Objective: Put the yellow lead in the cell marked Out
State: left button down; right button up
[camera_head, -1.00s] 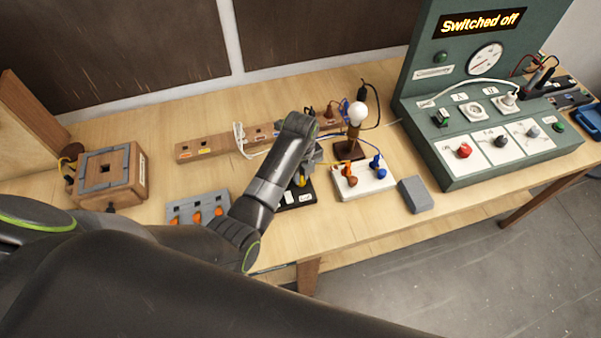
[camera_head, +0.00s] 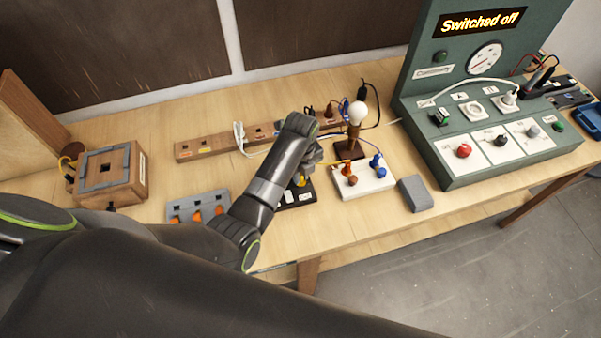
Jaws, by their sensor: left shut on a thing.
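My left gripper (camera_head: 304,176) points down over a black block with white labels (camera_head: 298,198), mostly hidden behind my own arm. It is shut on a yellow plug (camera_head: 301,181), which looks like the end of the yellow lead (camera_head: 328,163). The lead runs right towards a white block (camera_head: 366,183) with an orange-brown plug and a blue plug. I cannot tell whether the yellow plug touches the black block. A long wooden strip (camera_head: 190,151) behind has cells with small labels too small to read, so I cannot pick out Out. My right gripper is not in view.
A bulb on a brown stand (camera_head: 351,149) is close behind the white block. A grey block (camera_head: 415,194) lies to its right. A grey rack with orange parts (camera_head: 196,206) is left of my arm. A green panel (camera_head: 480,140) reads "Switched off". A wooden box (camera_head: 137,172) stands left.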

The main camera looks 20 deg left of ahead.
pick_arm(q)
jog(key=shift+f, duration=0.4)
jog(key=c, duration=1.3)
grip_release()
